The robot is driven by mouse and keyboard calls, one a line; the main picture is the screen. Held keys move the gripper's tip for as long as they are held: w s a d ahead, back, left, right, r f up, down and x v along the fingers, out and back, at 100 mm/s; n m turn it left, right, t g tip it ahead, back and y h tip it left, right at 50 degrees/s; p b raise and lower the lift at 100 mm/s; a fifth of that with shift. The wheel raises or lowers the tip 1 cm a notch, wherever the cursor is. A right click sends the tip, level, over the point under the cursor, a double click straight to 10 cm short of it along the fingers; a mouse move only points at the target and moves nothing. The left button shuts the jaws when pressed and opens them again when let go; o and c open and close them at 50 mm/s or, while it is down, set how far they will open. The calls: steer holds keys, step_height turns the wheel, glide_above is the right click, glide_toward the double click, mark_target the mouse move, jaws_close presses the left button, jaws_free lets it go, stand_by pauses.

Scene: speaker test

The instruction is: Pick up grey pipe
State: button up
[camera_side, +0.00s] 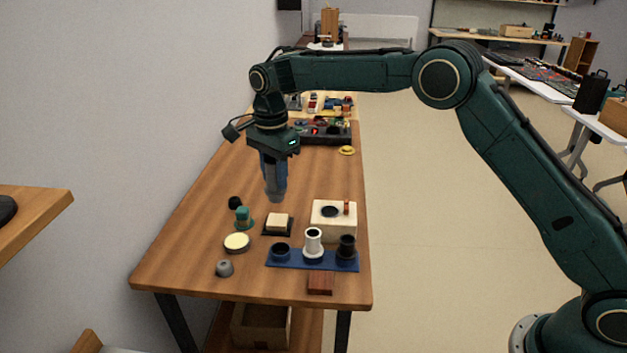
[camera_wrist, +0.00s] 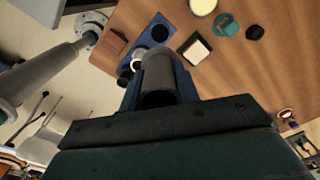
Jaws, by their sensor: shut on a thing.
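The grey pipe (camera_side: 274,190) hangs upright from my gripper (camera_side: 273,172) above the wooden table in the side view. The gripper's blue-grey fingers are shut around it. Its lower end is clear of the table top. In the wrist view the grey pipe (camera_wrist: 163,78) sits between the blue fingers of my gripper (camera_wrist: 160,70), with its dark open end facing the camera. The fingers cover parts of its sides.
Below on the wooden table (camera_side: 190,240) are a blue holder (camera_side: 288,262) with a white piece and dark cups, a cream block (camera_side: 333,217), a red-brown block (camera_side: 321,283), a yellow disc (camera_side: 237,242), a green piece (camera_side: 243,217) and a small grey piece (camera_side: 225,268). A wall is at left.

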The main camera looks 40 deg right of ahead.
steer(key=shift+r, duration=1.15)
steer(key=d+f, duration=0.3)
steer(key=d, duration=0.5)
steer(key=d+f, duration=0.3)
steer(key=d, duration=0.5)
steer(key=shift+s+f, duration=0.15)
steer(key=shift+s, duration=0.1)
step_height(320, 180, down, 7)
steer(key=shift+f, duration=1.4)
stand_by(3.3)
